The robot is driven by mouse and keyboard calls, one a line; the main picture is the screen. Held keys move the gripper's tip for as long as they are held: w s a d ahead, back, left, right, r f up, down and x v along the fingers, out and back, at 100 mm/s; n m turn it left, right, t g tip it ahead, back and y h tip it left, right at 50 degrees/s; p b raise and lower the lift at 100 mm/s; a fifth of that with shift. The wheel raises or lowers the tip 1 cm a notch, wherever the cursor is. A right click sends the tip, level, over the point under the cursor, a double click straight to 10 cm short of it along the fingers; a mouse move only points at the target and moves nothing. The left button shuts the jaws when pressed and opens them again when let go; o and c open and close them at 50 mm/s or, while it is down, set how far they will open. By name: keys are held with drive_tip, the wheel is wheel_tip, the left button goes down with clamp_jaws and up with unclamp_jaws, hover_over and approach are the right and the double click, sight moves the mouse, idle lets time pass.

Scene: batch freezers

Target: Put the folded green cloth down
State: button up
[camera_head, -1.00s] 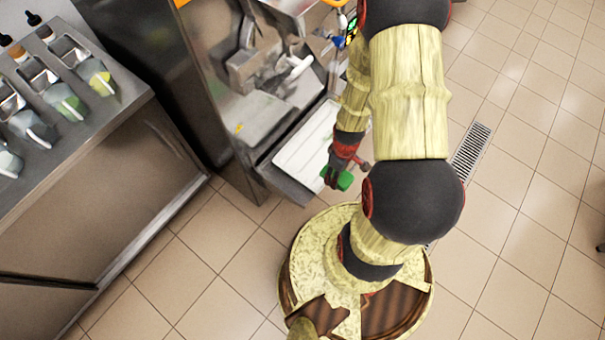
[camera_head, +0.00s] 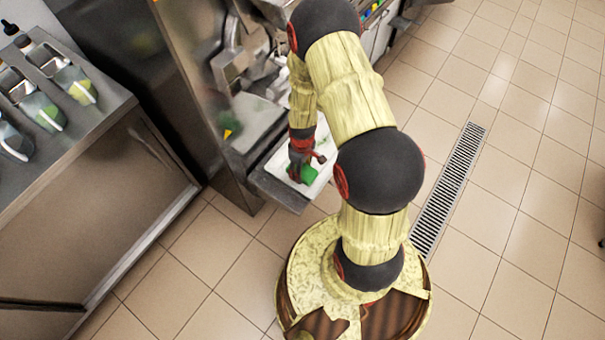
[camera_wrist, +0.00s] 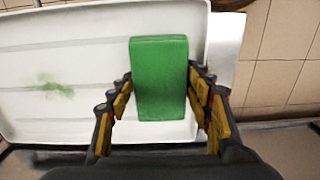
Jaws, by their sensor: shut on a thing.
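The folded green cloth (camera_wrist: 160,78) is a thick green block in the wrist view. My gripper (camera_wrist: 160,88) is shut on it, with a finger against each long side. In the head view my gripper (camera_head: 297,170) hangs over the front end of the white tray (camera_head: 322,180), and part of the green cloth (camera_head: 309,174) shows beside it. The wrist view shows the white tray (camera_wrist: 60,45) beneath the cloth, with a green smear (camera_wrist: 52,87) on its left part. I cannot tell whether the cloth touches the tray.
The tray rests on a steel ledge of the freezer machine (camera_head: 280,190). A steel counter (camera_head: 85,125) with several containers stands at the left. Tiled floor with a drain grate (camera_head: 450,190) is clear at the right.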

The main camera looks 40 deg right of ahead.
sight(303, 170)
drive_tip(key=shift+s+f+b, duration=0.1)
drive_tip(key=shift+f+b, duration=0.25)
drive_tip(key=shift+f, duration=0.8)
drive_tip(key=shift+f, duration=0.2)
drive_tip(key=o, duration=1.3)
drive_tip(key=shift+r, duration=0.15)
wheel_tip(303, 170, up, 12)
drive_tip(key=p, duration=0.4)
drive_tip(key=shift+d, duration=0.1)
